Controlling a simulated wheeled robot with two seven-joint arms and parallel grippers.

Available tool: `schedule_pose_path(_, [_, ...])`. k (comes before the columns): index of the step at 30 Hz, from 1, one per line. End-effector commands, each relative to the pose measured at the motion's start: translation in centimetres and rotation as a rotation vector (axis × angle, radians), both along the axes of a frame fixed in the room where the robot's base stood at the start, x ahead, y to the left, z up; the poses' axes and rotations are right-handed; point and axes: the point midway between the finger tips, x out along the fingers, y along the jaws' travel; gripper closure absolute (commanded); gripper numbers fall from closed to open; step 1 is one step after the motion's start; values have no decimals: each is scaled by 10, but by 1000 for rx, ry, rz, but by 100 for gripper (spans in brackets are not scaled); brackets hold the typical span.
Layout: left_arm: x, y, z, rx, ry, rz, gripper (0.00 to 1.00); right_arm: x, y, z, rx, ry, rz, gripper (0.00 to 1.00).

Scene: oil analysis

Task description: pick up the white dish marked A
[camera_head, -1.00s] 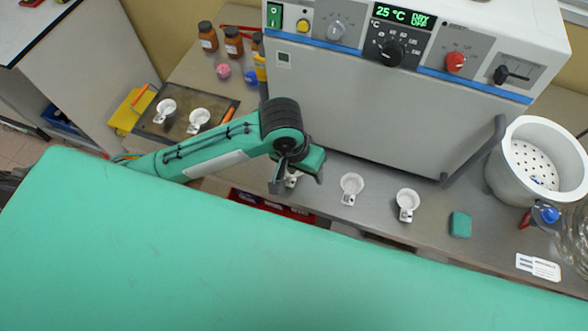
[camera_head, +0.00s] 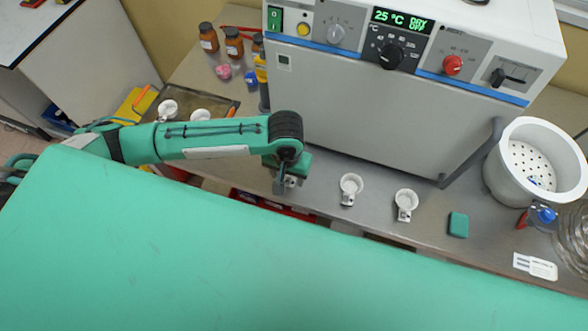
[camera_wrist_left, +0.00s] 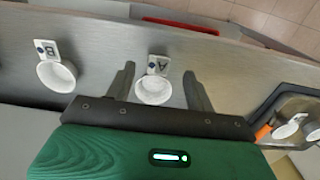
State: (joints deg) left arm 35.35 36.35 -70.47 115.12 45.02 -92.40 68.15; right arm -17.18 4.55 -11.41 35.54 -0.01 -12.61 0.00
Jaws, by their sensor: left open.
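The white dish marked A (camera_wrist_left: 154,90) is a small round cup with a flat tab lettered A, standing on the grey bench top. In the left wrist view it lies between the two dark fingers of my left gripper (camera_wrist_left: 158,76). The fingers are apart, and a gap shows on either side of the dish. In the head view my left gripper (camera_head: 283,184) is over the bench in front of the oven-like machine and mostly hides this dish. My right gripper is not in view.
A similar dish marked B (camera_wrist_left: 56,74) stands beside A; in the head view it is the dish (camera_head: 351,184) right of the gripper. Another white dish (camera_head: 406,201) and a green block (camera_head: 458,225) are farther right. The machine (camera_head: 400,120) stands close behind.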

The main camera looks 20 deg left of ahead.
Motion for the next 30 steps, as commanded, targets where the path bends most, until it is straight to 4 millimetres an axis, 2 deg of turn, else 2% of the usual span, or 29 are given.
schedule_pose_path(5, [0,0,-14,2,3,0,45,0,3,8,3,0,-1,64])
schedule_pose_path(12, [1,-1,-47,0,0,0,45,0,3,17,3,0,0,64])
schedule_pose_path(21, [1,-1,-54,0,-1,-2,45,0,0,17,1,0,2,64])
schedule_pose_path(28, [1,-1,-54,0,-1,-1,91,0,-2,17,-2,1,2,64])
schedule_pose_path(30, [1,-1,-54,0,-1,-1,94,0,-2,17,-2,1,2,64])
